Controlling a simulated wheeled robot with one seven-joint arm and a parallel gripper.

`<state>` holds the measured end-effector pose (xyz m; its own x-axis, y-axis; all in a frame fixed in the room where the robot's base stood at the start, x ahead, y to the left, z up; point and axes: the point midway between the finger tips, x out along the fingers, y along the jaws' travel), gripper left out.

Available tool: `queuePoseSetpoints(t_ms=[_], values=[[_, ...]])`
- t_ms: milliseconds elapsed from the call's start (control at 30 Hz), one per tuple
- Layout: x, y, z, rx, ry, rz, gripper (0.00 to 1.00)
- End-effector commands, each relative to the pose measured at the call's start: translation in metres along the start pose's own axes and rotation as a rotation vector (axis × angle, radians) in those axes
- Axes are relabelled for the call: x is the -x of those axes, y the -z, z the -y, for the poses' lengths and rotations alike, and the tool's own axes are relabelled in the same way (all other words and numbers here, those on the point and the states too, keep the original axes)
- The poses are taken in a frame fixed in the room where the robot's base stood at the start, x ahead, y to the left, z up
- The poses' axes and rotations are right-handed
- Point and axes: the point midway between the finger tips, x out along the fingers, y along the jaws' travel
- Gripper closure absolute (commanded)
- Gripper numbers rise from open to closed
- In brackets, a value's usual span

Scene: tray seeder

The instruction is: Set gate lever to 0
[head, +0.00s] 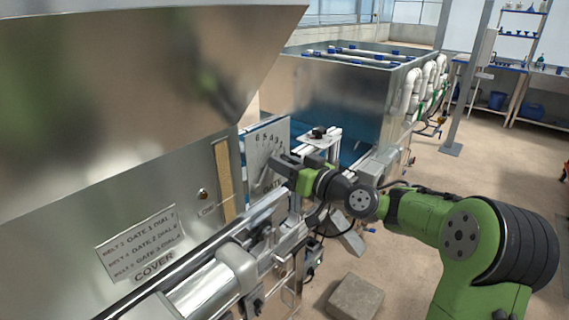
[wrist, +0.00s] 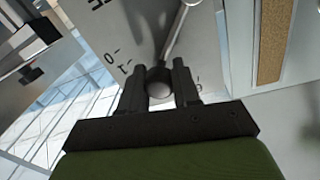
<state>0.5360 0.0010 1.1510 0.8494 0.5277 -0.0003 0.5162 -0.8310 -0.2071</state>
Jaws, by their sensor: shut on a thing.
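The gate plate (head: 266,140) is a pale upright panel with a curved row of numbers and the word GATE below. It also shows in the wrist view (wrist: 205,60), where marks reading 0 and 1 lie just left of the fingers. The gate lever (wrist: 177,35) is a thin metal rod ending in a round knob (wrist: 158,92). My gripper (wrist: 165,75) is shut on the knob, with one dark finger on each side. In the head view my gripper (head: 279,166) is against the plate and hides the knob. The lever's exact reading is not clear.
A large steel hopper (head: 120,90) stands at left, with a label sheet (head: 140,243) on the panel below. A metal rail (head: 200,262) runs in front. A steel tank (head: 335,95) stands behind. A grey block (head: 355,297) lies on open floor at right.

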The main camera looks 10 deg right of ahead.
Motion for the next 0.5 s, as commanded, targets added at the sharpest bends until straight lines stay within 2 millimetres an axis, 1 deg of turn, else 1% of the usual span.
queuePoseSetpoints(t_ms=[267, 500], values=[[0.0001, -0.0004, -0.0010, -0.011, -0.001, 0.001, 1.00], [-0.0005, -0.0043, -0.0072, -0.109, -0.001, 0.008, 1.00]])
